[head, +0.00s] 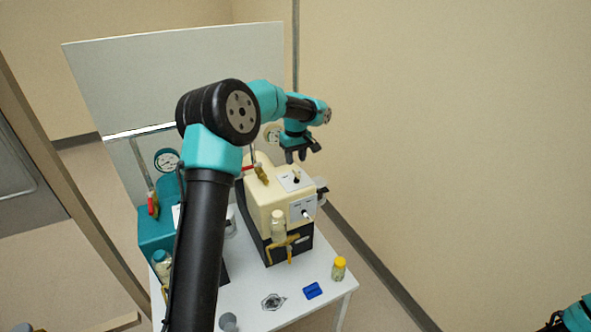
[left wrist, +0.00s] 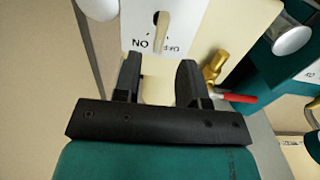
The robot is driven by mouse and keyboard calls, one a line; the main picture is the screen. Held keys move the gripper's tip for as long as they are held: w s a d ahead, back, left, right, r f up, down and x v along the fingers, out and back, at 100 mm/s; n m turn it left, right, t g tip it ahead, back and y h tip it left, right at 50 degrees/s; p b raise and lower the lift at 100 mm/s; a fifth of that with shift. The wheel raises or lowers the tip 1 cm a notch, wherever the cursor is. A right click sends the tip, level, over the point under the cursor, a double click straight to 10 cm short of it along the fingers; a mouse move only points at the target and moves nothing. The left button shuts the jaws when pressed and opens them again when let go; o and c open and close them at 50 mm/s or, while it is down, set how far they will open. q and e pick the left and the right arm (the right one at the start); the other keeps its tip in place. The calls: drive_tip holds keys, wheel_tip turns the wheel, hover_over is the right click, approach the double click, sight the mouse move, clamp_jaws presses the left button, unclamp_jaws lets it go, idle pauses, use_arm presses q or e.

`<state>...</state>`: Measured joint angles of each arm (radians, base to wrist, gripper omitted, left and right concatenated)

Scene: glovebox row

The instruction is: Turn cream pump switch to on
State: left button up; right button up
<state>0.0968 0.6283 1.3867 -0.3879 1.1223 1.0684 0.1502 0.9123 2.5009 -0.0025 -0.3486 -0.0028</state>
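The cream pump (head: 265,190) stands on the white table, with a white switch plate (head: 304,183) on its top. In the left wrist view the plate (left wrist: 134,22) carries a cream lever (left wrist: 162,32) between upside-down ON and OFF labels, ON at left and OFF at right. The lever's tip points down in that view, slightly toward the OFF side. My left gripper (head: 300,155) is above the pump top, fingers pointing down. In the left wrist view its fingers (left wrist: 158,80) are apart and empty, short of the lever. My right gripper (head: 556,318) is only partly in view at the lower right corner.
A brass valve with a red handle (left wrist: 236,97) sits beside the plate. A teal pump (head: 152,232) stands left of the cream one. A yellow-capped jar (head: 338,268) and a blue block (head: 312,290) lie toward the table's front. A grey panel (head: 120,85) stands behind.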

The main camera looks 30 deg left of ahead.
sight(295, 171)
use_arm(q)
wheel_tip(295, 171, down, 5)
drive_tip(key=shift+f, duration=0.1)
drive_tip(key=shift+c, duration=0.4)
clamp_jaws()
